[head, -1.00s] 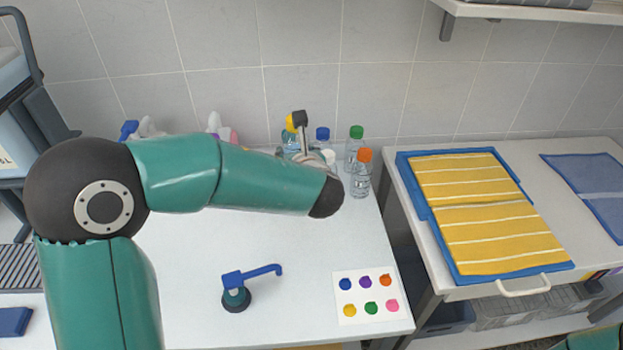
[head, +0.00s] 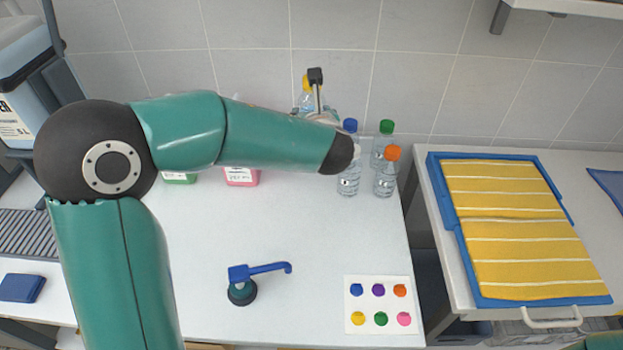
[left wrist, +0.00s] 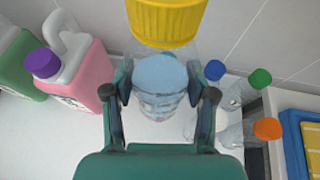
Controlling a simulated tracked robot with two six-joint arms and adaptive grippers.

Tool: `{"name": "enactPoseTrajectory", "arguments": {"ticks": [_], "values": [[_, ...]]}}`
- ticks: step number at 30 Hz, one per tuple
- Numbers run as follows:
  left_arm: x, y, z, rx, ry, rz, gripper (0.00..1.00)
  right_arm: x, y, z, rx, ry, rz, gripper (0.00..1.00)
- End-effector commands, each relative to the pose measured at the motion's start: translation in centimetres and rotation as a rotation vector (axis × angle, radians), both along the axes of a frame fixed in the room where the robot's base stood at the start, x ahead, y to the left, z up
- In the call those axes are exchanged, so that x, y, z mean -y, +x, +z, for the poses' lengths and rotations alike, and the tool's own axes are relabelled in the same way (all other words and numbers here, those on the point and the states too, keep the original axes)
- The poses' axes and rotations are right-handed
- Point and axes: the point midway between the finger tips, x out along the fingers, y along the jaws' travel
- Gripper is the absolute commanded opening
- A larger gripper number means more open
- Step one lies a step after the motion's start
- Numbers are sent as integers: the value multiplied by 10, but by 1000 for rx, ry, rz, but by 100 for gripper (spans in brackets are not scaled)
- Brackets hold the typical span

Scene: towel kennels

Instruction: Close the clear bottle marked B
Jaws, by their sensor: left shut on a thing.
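My left gripper (left wrist: 160,92) is shut on a clear bottle (left wrist: 158,76) with a yellow cap (left wrist: 165,22). In the head view, the yellow cap (head: 307,82) and part of the bottle (head: 303,102) show behind my left forearm, above the table. The cap is at the bottle's top; I cannot tell how tightly it sits. No letter B is readable on any bottle. My right gripper is out of view.
A pink jug (left wrist: 82,75) with a purple cap and a green jug (left wrist: 18,62) stand at the back. A blue pump top (head: 242,290) and a colour-dot card (head: 378,304) lie in front. The table's middle (head: 290,225) is clear. Yellow towels (head: 520,230) lie right.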

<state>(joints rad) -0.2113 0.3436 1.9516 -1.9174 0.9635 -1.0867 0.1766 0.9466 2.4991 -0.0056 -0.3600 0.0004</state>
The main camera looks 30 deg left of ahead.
Motion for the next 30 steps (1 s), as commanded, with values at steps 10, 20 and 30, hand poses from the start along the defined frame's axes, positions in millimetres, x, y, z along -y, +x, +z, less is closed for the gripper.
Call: {"name": "enactPoseTrajectory", "arguments": {"ticks": [10, 20, 30], "values": [[1, 0, -96, -8, 1, -1, 0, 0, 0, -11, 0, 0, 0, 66], [1, 1, -134, 0, 0, -1, 0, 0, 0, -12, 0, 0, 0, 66], [1, 1, -137, -2, 1, -2, 0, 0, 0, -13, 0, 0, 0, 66]]}}
